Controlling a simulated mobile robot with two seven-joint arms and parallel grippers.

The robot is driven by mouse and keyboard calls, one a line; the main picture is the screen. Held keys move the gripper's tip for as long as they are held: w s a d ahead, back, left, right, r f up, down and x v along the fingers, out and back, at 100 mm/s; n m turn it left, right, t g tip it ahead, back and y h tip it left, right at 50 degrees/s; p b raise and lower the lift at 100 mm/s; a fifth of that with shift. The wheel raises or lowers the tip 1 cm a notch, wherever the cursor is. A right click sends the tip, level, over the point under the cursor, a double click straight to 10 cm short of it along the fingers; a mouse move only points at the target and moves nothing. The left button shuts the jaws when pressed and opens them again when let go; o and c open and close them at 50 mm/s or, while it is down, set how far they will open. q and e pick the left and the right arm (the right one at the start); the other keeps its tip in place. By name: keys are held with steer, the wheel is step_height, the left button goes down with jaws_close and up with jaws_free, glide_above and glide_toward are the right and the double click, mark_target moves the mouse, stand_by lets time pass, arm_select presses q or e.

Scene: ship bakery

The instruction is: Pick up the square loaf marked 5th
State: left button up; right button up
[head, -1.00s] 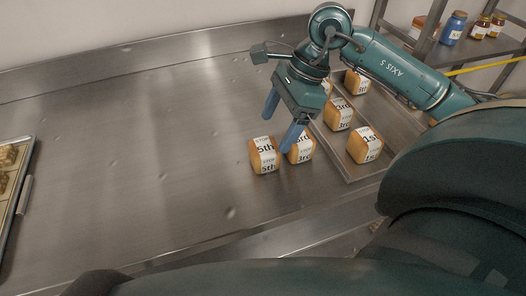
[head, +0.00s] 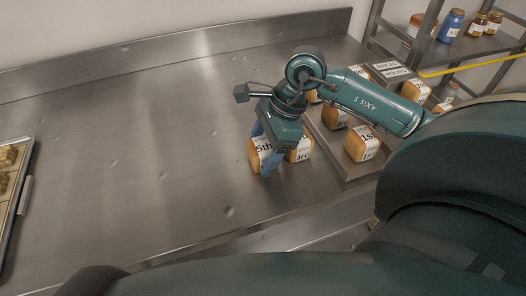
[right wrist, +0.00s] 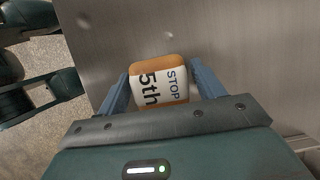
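The square loaf marked 5th (head: 256,156) is a brown loaf with a white band and stands on the steel counter. My right gripper (head: 264,152) is down at it, its blue fingers on opposite sides of the loaf. In the right wrist view the loaf (right wrist: 160,84) lies between the two fingers (right wrist: 160,88), with its STOP and 5th print facing the camera. The fingers look spread, with no clear grip on the loaf. A loaf marked 3rd (head: 301,152) stands close on the right, partly hidden by the gripper. My left gripper is not in view.
A tray (head: 347,170) at the right holds a loaf marked 1st (head: 361,144), a 3rd loaf (head: 334,117) and others, partly behind my arm. A baking tray (head: 17,200) is at the left edge. Jars (head: 452,25) stand on a shelf. The counter's middle is clear.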

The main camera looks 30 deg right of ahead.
steer(key=c, duration=0.9)
steer(key=shift+o, duration=0.2)
